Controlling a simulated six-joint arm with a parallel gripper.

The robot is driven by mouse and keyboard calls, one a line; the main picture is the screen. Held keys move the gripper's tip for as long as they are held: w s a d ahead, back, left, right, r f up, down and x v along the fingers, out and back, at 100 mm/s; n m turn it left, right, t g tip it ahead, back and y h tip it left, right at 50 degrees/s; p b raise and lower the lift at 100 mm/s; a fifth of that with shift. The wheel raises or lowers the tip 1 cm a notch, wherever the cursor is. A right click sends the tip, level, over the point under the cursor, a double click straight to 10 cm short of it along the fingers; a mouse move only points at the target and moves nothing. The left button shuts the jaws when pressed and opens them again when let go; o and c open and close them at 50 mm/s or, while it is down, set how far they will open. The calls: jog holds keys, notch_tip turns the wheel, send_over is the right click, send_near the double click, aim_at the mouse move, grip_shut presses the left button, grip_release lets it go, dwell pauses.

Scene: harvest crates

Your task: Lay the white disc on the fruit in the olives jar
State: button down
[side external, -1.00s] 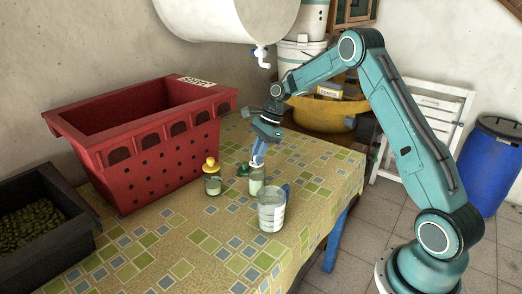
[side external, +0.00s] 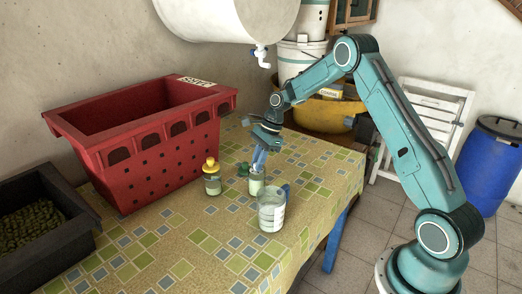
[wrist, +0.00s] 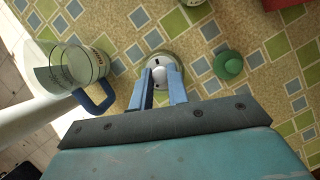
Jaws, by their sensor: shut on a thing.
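The olives jar (side external: 256,189) is an open clear glass jar with pale contents, standing upright on the table. The white disc (wrist: 160,73) shows in the wrist view between my fingers, with small dark slots on its face. My gripper (side external: 258,169) points down over the jar and is shut on the disc, with its fingertips at the jar's mouth. In the wrist view the disc lies within the round outline of the jar's rim (wrist: 145,66). The fruit is hidden under the disc, and I cannot tell whether the disc touches it.
A green lid (side external: 243,169) lies beside the jar. A jug with a blue handle (side external: 271,214) stands close in front. A yellow-capped jar (side external: 212,184) and a red crate (side external: 155,160) stand to the left. A black crate of olives (side external: 75,240) is further left. The table front is clear.

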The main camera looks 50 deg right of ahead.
jog(key=c, duration=1.3)
grip_release()
jog(key=shift+r, duration=0.1)
jog(key=v, duration=1.3)
jog(key=shift+s+d+r, duration=0.15)
jog(key=shift+d+r, duration=0.1)
jog(key=shift+a+r, duration=0.1)
